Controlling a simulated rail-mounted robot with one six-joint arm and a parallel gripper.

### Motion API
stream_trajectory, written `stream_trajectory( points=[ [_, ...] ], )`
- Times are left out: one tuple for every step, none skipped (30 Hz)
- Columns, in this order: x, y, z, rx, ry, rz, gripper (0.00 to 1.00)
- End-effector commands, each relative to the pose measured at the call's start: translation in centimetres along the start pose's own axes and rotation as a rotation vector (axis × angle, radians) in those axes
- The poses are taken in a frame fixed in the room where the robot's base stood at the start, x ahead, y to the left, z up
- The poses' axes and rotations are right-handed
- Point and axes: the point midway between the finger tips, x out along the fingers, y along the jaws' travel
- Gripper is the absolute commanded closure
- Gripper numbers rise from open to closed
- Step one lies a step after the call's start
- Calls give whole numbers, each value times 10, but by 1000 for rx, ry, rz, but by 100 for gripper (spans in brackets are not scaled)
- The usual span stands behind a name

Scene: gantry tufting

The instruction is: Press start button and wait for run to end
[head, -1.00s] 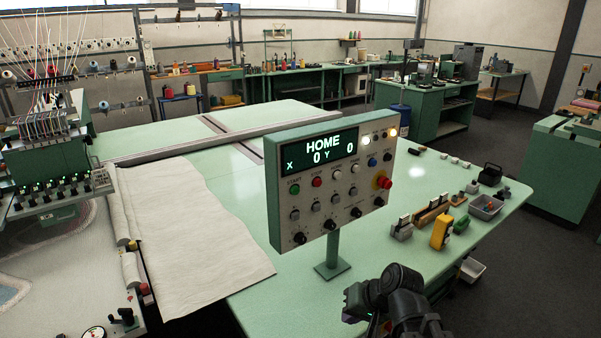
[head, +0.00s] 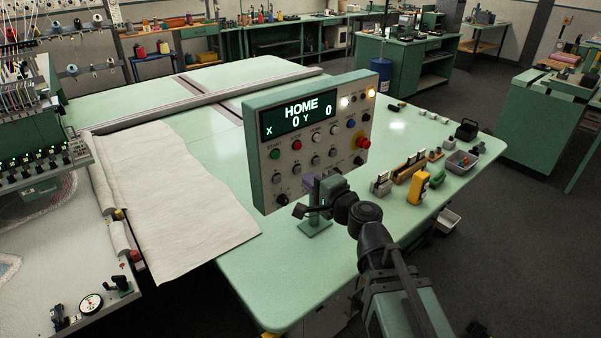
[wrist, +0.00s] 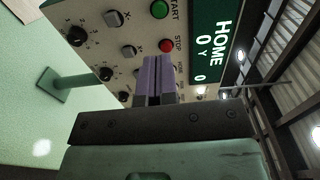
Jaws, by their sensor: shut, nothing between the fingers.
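The control panel (head: 262,165) stands on a post on the green table, and its display (head: 297,117) reads HOME, X 0, Y 0. The green start button (head: 275,154) is at the upper left of the button rows, with the red stop button (head: 296,146) to its right. In the wrist view the start button (wrist: 160,9) and stop button (wrist: 166,46) lie beyond my fingers. My gripper (head: 308,183) is in front of the panel's lower part, below the start button. Its purple fingers (wrist: 153,62) are shut and empty. I cannot tell whether they touch the panel.
A red emergency knob (head: 362,142) sticks out at the panel's right. White cloth (head: 170,200) covers the left side. The table behind the panel is mostly clear.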

Motion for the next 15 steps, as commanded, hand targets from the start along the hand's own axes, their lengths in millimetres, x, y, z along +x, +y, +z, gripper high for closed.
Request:
stream_trajectory(
  points=[
    [11, 0, -1, 0, -3, 0, 100],
    [18, 0, -1, 0, -2, 0, 100],
    [26, 0, -1, 0, -2, 0, 100],
    [33, 0, -1, 0, -2, 0, 100],
    [40, 0, -1, 0, -3, 0, 100],
    [49, 0, -1, 0, -2, 0, 100],
    [56, 0, -2, 0, -2, 0, 100],
    [62, 0, -1, 0, -2, 0, 100],
    [71, 0, -1, 0, -3, 0, 100],
    [78, 0, -1, 0, -3, 0, 100],
    [84, 0, -1, 0, -2, 0, 100],
    [92, 0, -1, 0, -2, 0, 100],
    [98, 0, -1, 0, -2, 0, 100],
    [103, 0, 0, 0, -3, 0, 100],
    [109, 0, 0, 0, -2, 0, 100]
  ],
)
